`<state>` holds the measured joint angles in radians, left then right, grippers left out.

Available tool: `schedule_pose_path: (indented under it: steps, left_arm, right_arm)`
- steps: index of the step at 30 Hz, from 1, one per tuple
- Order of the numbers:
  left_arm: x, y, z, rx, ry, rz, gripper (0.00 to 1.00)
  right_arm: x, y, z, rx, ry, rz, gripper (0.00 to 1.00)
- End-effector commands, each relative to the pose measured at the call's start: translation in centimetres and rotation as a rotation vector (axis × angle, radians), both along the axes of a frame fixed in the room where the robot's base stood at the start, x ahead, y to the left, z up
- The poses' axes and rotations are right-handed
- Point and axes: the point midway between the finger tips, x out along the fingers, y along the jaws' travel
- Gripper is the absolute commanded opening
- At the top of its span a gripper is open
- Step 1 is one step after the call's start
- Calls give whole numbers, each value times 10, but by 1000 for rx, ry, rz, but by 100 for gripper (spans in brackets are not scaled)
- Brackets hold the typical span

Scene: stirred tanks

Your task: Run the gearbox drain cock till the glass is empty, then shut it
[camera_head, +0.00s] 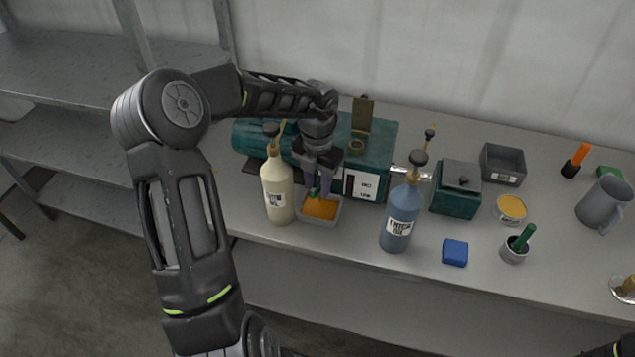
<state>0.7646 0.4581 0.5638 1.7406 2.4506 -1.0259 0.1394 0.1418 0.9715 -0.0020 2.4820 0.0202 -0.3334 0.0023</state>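The teal gearbox (383,140) stands on the bench against the wall, with a white label plate (366,186) on its front. A narrow dark strip (349,187) at the plate's left side looks like the sight glass; its level is too small to read. My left gripper (318,190) points down in front of the gearbox. A small green part (312,193), probably the cock handle, shows at its fingertips. The fingers hide most of the cock, and whether they grip it is unclear. A grey tray (335,217) holding orange-yellow oil (320,208) sits below. My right gripper is out of view.
A cream pump bottle (278,192) stands close left of the tray, a blue one (399,220) to its right. Further right are a teal lidded box (455,200), blue block (455,253), grey bin (503,165), cup with green handle (514,250) and grey jug (604,204).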

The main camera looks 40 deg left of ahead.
Motion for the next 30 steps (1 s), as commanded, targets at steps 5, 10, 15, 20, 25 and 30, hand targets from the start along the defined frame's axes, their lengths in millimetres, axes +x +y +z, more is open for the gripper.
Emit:
schedule_pose_path:
  steps: [5,10,15,20,25,30]
  left_arm:
    - [0,0,0,0,0,0,24]
    - [0,0,0,0,0,0,10]
    - [0,0,0,0,0,0,0]
    - [0,0,0,0,0,0,0]
    - [0,0,0,0,0,0,0]
    - [0,0,1,0,0,-6,0]
  right_arm:
    - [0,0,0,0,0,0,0]
    - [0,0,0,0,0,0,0]
    - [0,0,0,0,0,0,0]
    - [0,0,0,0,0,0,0]
    - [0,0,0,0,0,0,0]
    - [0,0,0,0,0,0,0]
